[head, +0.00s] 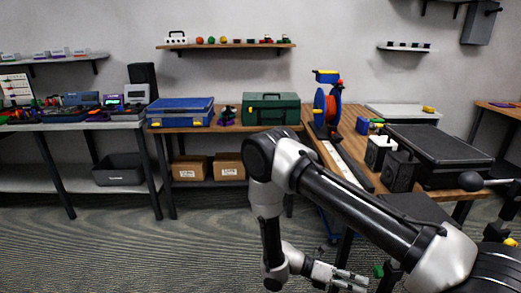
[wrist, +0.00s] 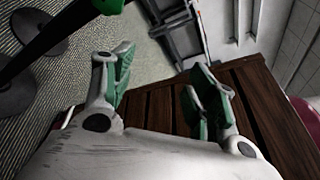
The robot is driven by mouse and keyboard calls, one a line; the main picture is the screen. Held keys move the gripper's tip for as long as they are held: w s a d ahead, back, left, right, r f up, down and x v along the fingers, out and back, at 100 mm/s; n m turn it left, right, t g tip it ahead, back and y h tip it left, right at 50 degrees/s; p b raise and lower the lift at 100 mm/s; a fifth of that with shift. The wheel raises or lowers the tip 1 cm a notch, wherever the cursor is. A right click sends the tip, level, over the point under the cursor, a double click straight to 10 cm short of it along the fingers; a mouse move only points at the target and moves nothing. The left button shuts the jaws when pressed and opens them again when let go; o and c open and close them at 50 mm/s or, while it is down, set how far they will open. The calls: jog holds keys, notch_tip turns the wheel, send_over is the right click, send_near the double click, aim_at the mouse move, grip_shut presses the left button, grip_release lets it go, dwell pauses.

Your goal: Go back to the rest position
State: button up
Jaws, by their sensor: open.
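My arm reaches across the right half of the head view and bends down at its elbow. My gripper (head: 345,278) is low near the bottom edge of the head view, in front of the wooden bench. In the wrist view my gripper (wrist: 160,80) has its two green-padded fingers spread wide apart with nothing between them. The fingers point toward a dark wooden slatted surface (wrist: 255,90) and the floor beyond. No cable is visible in the gripper.
A wooden bench (head: 352,150) carries an orange and blue reel (head: 327,107) and a large black case (head: 440,150). A blue toolbox (head: 180,112) and green toolbox (head: 271,109) stand on the table behind. The carpeted floor (head: 130,245) at left is clear.

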notch_tip(320, 180, up, 24)
jog(key=m+y, duration=1.1)
jog(key=m, duration=0.6)
jog(key=s+d+r+m+t+y, duration=0.1)
jog(key=s+d+r+m+t, duration=0.1)
jog(key=r, duration=0.4)
jog(key=s+d+r+m+t+y, duration=0.2)
jog(key=s+d+r+m+t, duration=0.1)
jog(key=r, duration=0.4)
jog(key=s+d+r+m+t+y, duration=0.1)
jog(key=s+d+r+m+t, duration=0.1)
jog(key=s+r+t, duration=0.2)
notch_tip(320, 180, up, 3)
jog(key=shift+s+d+r, duration=0.1)
jog(key=shift+s+d, duration=0.2)
jog(key=shift+s, duration=0.05)
